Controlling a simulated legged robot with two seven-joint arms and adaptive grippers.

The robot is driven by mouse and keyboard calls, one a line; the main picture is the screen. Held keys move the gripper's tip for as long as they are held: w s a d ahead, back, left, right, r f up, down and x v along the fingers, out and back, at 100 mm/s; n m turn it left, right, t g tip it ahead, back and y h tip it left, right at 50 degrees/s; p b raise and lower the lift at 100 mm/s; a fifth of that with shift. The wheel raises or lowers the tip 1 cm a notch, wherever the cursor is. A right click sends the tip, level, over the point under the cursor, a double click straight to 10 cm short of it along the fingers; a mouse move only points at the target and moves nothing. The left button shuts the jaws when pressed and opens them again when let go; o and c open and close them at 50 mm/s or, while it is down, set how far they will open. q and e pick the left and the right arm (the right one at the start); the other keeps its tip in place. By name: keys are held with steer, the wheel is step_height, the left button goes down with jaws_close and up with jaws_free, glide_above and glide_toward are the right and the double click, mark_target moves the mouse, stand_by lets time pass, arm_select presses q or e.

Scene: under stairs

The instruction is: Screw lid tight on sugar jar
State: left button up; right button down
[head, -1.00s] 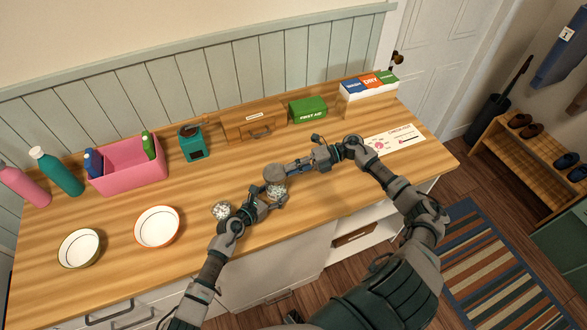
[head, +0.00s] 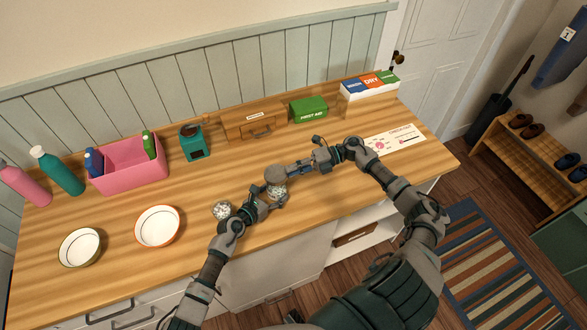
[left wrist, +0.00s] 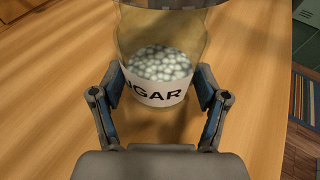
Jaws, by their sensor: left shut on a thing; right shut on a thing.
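The sugar jar (left wrist: 160,95) is see-through, holds white lumps and has a white label with the letters "GAR" showing in the left wrist view. It stands upright on the wooden counter, and it also shows in the head view (head: 277,191). My left gripper (head: 268,196) is shut around the jar's lower body, with a finger on each side in the left wrist view (left wrist: 160,92). The grey round lid (head: 275,174) is at the jar's top. My right gripper (head: 287,171) is shut on the lid from the right. Whether the lid is seated level cannot be told.
Another small round container with white contents (head: 222,210) stands just left of my left gripper. Two bowls (head: 158,227) (head: 80,247) are at the left. A pink bin (head: 130,175), a teal grinder (head: 194,145), a wooden box (head: 253,124) and a green first aid box (head: 309,108) line the back.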

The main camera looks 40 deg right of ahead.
steer(key=shift+f, duration=0.8)
steer(key=c, duration=1.8)
jaws_free()
steer(key=shift+c, duration=0.2)
jaws_close()
